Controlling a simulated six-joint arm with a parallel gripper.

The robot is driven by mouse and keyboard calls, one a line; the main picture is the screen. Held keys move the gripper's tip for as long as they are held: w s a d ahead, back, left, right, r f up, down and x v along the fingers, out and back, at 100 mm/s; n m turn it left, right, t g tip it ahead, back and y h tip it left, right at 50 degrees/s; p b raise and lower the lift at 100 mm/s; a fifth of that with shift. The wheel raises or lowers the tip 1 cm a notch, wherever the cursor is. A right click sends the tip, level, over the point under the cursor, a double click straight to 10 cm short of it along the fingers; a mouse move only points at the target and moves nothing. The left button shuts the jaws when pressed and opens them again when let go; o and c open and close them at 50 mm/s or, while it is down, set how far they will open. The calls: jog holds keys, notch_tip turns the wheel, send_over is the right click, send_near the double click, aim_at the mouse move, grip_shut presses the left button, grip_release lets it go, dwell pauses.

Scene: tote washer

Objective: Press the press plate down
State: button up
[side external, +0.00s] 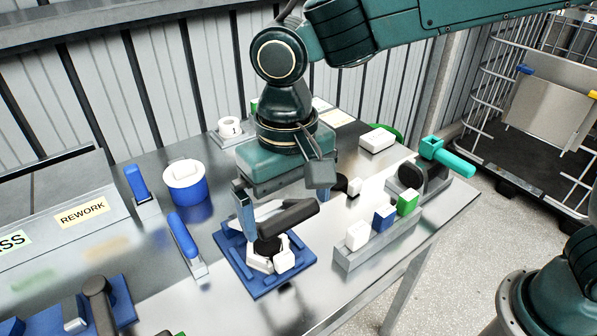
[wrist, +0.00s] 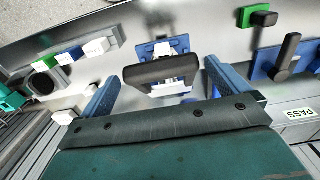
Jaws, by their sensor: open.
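The press plate (side external: 288,216) looks like a thick dark grey bar. It sits above a white mechanism on a blue base (side external: 258,287) on the metal table. In the wrist view the plate (wrist: 160,72) lies between my two fingers, with gaps at both ends. My gripper (side external: 290,205) is open and points down over the base, its blue fingers on either side of the plate. In the wrist view my gripper (wrist: 162,75) holds nothing. I cannot tell how far the plate is above its lowest position.
A rail with white, blue and green blocks (side external: 384,217) stands close on the right. Blue upright handles (side external: 184,241) and a blue round tub (side external: 187,190) stand on the left. A dark round fixture with a teal handle (side external: 447,157) is at the table's right edge.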

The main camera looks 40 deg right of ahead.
jog(key=shift+f, duration=0.75)
jog(key=c, duration=1.1)
jog(key=shift+s, duration=0.1)
jog(key=shift+c, duration=0.2)
jog(key=shift+f, duration=0.1)
